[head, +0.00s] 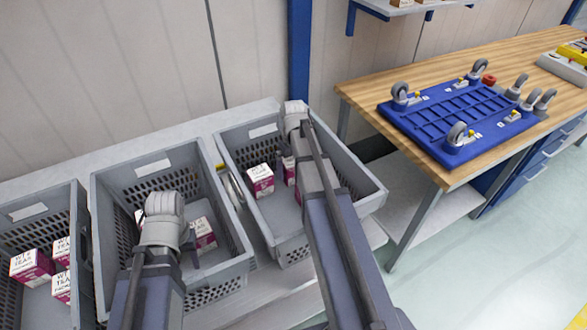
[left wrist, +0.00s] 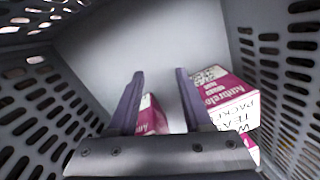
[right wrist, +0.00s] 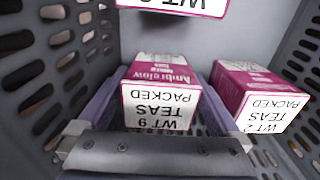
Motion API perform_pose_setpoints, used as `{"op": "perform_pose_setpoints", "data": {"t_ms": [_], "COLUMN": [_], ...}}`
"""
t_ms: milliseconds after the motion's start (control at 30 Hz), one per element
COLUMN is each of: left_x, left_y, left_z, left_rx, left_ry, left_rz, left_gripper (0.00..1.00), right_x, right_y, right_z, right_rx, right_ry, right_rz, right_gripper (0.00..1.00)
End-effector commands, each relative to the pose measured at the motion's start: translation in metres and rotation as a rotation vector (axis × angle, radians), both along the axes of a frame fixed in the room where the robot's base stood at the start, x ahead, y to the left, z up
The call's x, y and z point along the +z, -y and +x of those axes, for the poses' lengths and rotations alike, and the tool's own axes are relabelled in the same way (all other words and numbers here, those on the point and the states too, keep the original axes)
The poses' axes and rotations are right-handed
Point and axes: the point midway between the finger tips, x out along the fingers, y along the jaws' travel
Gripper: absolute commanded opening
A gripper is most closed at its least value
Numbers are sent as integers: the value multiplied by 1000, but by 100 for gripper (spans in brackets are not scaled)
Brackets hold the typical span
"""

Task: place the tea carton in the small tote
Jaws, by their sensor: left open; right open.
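White-and-magenta tea cartons lie in three grey totes. In the right wrist view, my right gripper (right wrist: 158,78) is open, its fingers on either side of a tea carton (right wrist: 160,98). A second carton (right wrist: 262,95) sits to the right, and part of a third (right wrist: 190,5) shows at the top. In the head view this arm reaches into the right tote (head: 360,202), where a carton (head: 260,181) shows. In the left wrist view, my left gripper (left wrist: 160,72) is open inside the middle tote (head: 100,215); a carton (left wrist: 152,117) shows between its fingers and another (left wrist: 228,98) at right.
The left tote (head: 78,215) holds several cartons (head: 30,267). The totes stand side by side on a grey bench (head: 60,178) against the wall. A wooden workbench (head: 370,90) at right carries an upturned blue wheeled dolly (head: 455,110). A wall shelf (head: 400,8) hangs above.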

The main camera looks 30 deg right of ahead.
Motion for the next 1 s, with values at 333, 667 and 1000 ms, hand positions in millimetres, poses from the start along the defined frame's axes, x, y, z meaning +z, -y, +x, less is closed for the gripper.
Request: {"op": "perform_pose_setpoints", "data": {"t_ms": [333, 667, 1000], "left_x": [43, 93, 120], "left_y": [0, 0, 0], "left_z": [0, 0, 0], "left_rx": [0, -1, -2], "left_ry": [0, 0, 0], "left_rz": [0, 0, 0], "left_gripper": [50, 50, 50], "right_x": [43, 93, 120], "right_y": [0, 0, 0], "right_z": [0, 0, 0], "right_rx": [0, 0, 0], "right_ry": [0, 0, 0], "right_rz": [0, 0, 0], "right_gripper": [100, 100, 100]}}
